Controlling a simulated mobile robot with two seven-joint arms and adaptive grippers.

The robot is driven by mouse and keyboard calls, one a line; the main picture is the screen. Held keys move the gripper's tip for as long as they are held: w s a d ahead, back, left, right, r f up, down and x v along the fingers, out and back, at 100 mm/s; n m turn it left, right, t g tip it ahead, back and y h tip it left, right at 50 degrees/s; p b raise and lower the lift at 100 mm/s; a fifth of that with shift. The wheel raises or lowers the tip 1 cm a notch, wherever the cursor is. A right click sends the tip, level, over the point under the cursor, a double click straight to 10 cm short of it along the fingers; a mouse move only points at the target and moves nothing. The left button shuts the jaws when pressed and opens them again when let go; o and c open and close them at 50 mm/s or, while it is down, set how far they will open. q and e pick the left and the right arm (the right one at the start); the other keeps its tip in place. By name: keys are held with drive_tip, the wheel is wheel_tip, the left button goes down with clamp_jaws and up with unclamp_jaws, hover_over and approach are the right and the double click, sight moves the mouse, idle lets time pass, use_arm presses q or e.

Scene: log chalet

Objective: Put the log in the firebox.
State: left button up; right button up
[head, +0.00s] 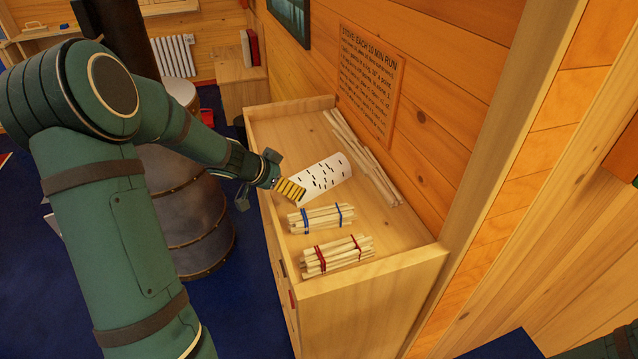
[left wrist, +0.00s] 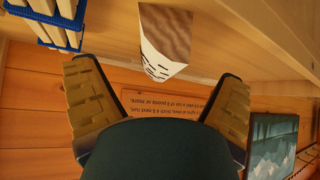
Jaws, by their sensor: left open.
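The log (head: 323,178) is a short white birch piece with black marks, lying on top of the wooden cabinet. In the left wrist view the log (left wrist: 162,58) shows a brown end face and lies ahead, between the two fingers as seen there. My left gripper (head: 284,186) is open at the log's near left end, with one yellow ribbed finger overlapping it in the picture. Both fingers show spread and empty in the left wrist view (left wrist: 160,100). A dark banded stove body (head: 198,228) stands behind my left arm; its firebox opening is not visible. My right gripper is not in view.
On the cabinet top (head: 285,130) lie a blue-banded stick bundle (head: 322,218), a red-banded bundle (head: 338,254) and loose long sticks (head: 362,158) along the back. A raised rim edges the top. A wooden sign (head: 368,85) hangs above. Blue floor shows beside the cabinet.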

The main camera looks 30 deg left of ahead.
sight(320, 178)
use_arm(q)
drive_tip(key=b+x, duration=0.2)
drive_tip(key=x, duration=0.3)
drive_tip(key=shift+s+f+b, duration=0.15)
drive_tip(key=shift+f+b, duration=0.25)
drive_tip(key=shift+f, duration=0.05)
drive_tip(key=shift+w+f, duration=0.1)
drive_tip(key=shift+w, duration=0.15)
drive_tip(key=shift+s, duration=0.1)
drive_tip(key=c, duration=1.5)
